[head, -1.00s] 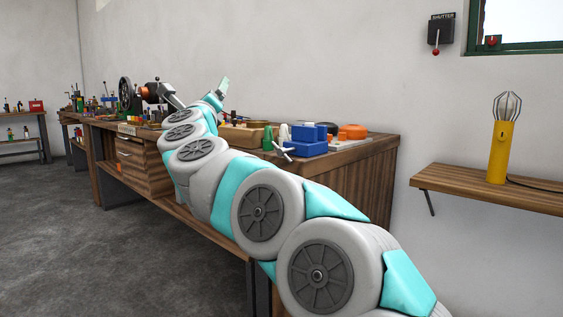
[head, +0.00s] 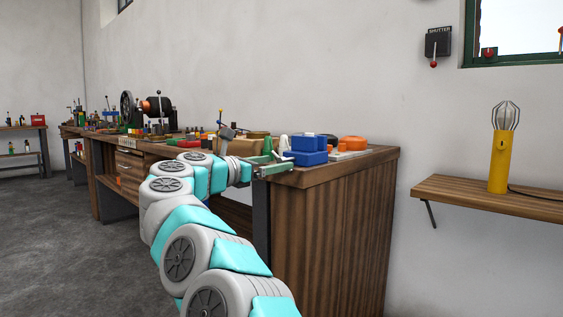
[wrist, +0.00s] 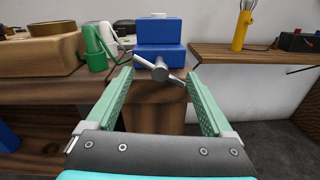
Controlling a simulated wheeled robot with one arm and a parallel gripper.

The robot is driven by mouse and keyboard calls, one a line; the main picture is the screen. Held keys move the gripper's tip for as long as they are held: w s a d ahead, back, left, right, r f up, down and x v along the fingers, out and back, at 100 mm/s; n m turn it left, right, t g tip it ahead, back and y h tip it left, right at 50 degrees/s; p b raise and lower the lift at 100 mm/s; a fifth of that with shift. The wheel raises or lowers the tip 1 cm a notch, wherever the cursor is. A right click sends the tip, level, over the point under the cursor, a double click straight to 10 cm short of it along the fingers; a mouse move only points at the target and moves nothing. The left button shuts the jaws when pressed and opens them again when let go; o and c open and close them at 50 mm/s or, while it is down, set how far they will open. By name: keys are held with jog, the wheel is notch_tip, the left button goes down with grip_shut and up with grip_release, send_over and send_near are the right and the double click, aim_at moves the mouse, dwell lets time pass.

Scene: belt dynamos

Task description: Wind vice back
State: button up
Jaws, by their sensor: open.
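The blue vice (head: 307,150) stands near the right end of the workbench. In the wrist view its blue body (wrist: 160,38) faces me, with a grey metal cross-bar handle (wrist: 160,72) at its front. The bar slants down to the right. My gripper (wrist: 159,77) is open and empty. Its green fingers stand to the left and right of the handle, and I cannot tell whether either touches it. In the head view my gripper (head: 272,166) is at the bench edge in front of the vice, and the handle is hard to make out.
A yellow lamp (head: 500,160) stands on a wall shelf (head: 470,194). Open floor lies left of the bench.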

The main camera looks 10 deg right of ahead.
aim_at(279, 162)
jog(key=x, duration=0.3)
jog(key=shift+w+d, duration=0.15)
grip_shut()
dwell(0.6)
